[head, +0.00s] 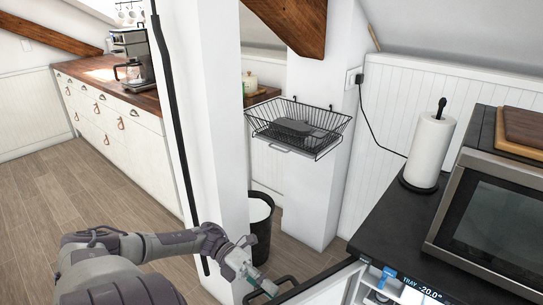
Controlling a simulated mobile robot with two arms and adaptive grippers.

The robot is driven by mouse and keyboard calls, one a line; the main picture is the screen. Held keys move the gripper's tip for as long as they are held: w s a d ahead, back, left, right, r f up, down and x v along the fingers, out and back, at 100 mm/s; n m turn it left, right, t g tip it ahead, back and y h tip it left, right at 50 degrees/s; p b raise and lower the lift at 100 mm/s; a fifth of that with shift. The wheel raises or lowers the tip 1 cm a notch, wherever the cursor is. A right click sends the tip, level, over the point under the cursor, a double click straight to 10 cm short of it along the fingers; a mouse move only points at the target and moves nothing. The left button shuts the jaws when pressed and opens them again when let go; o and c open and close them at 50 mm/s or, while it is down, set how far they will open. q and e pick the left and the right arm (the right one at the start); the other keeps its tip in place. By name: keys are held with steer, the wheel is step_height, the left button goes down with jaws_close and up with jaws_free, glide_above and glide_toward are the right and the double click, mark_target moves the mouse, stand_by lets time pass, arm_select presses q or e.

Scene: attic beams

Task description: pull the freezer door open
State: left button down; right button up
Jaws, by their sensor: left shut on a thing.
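The freezer (392,235) stands at the lower right, with a dark top. Its white door (330,285) stands ajar at the bottom edge of the head view, and a gap shows part of the lit inside with a small display (415,290) reading "TRAY -20.0". A black bar handle (284,282) is on the door's outer side. My left gripper (258,284) reaches in from the lower left and is shut on the handle. The fingertips are small and partly cut off by the frame's edge. My right gripper is not in view.
A white post (215,130) with a dark vertical strip rises close behind my left arm. A black bin (262,235) stands behind the gripper, below a wire basket (300,125). A paper towel roll (430,150) and microwave (490,215) sit on the freezer top. Wooden floor (100,185) is clear at left.

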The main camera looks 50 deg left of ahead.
arm_select(q)
steer(key=shift+f, duration=0.1)
steer(key=c, duration=1.2)
jaws_free()
steer(key=shift+o, duration=0.2)
steer(key=shift+a, duration=0.1)
steer(key=v, duration=1.2)
